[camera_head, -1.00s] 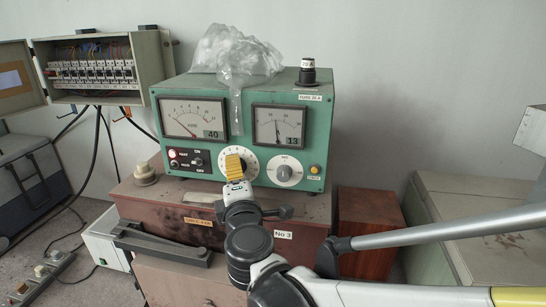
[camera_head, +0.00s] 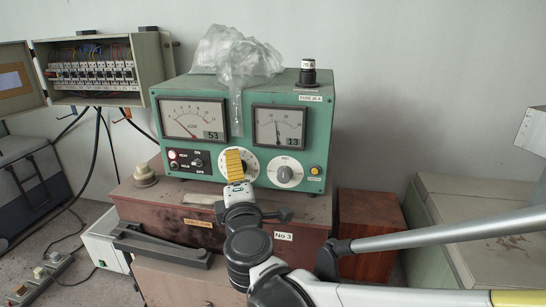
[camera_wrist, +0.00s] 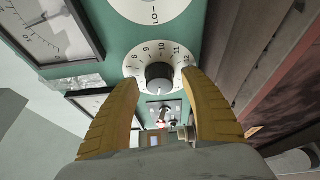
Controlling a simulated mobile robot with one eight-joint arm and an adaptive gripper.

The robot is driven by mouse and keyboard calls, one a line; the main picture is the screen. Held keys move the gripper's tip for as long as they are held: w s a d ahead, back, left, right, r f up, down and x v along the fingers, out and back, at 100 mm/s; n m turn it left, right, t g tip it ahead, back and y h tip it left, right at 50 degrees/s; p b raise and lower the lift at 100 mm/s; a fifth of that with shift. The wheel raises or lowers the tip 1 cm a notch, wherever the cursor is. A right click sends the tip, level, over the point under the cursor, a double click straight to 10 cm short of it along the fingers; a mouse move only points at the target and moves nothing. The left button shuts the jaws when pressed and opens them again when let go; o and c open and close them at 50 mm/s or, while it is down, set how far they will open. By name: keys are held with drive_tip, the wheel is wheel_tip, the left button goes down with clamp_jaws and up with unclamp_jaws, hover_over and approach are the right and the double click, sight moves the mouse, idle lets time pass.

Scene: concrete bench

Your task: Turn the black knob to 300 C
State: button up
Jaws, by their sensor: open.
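The green control box (camera_head: 240,183) stands on a reddish-brown cabinet, with its panel facing me. The black knob (camera_wrist: 159,78) sits on a white dial (camera_wrist: 135,63) marked with numbers, 7 to 12 legible; its pointer setting is hard to read. In the head view my gripper mostly hides the knob, and the white dial's rim (camera_head: 254,163) shows beside the fingers. My gripper (camera_wrist: 161,92) is open, its yellow fingers on either side of the knob. I cannot tell whether they touch it. It also shows in the head view (camera_head: 235,163).
The left meter (camera_head: 193,119) has a readout of 53; the right meter (camera_head: 279,128) reads 13. A grey knob (camera_head: 285,174) is right of my gripper, and switches (camera_head: 190,161) are left. Plastic wrap (camera_head: 237,55) hangs over the box. An open fuse cabinet (camera_head: 98,70) is at left.

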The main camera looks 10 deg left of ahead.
drive_tip(key=v, duration=1.2)
drive_tip(key=shift+a, duration=0.1)
drive_tip(key=d+f+m+g+h, duration=0.4)
drive_tip(key=d+m, duration=0.4)
drive_tip(key=d, duration=0.6)
drive_tip(key=d+f+m+g+h, duration=0.2)
drive_tip(key=d+f+m+h, duration=0.35)
drive_tip(key=d, duration=0.75)
drive_tip(key=s+d+f+m+g+y, duration=0.3)
drive_tip(key=s+d+f+m+g, duration=0.15)
drive_tip(key=s+m, duration=0.4)
wheel_tip(320, 180, down, 17)
drive_tip(key=b, duration=1.6)
drive_tip(key=shift+a+m+b, duration=0.3)
drive_tip(key=shift+a+b, duration=0.05)
drive_tip(key=shift+a, duration=0.15)
drive_tip(key=shift+s+t+y, duration=0.1)
drive_tip(key=shift+t+y, duration=0.15)
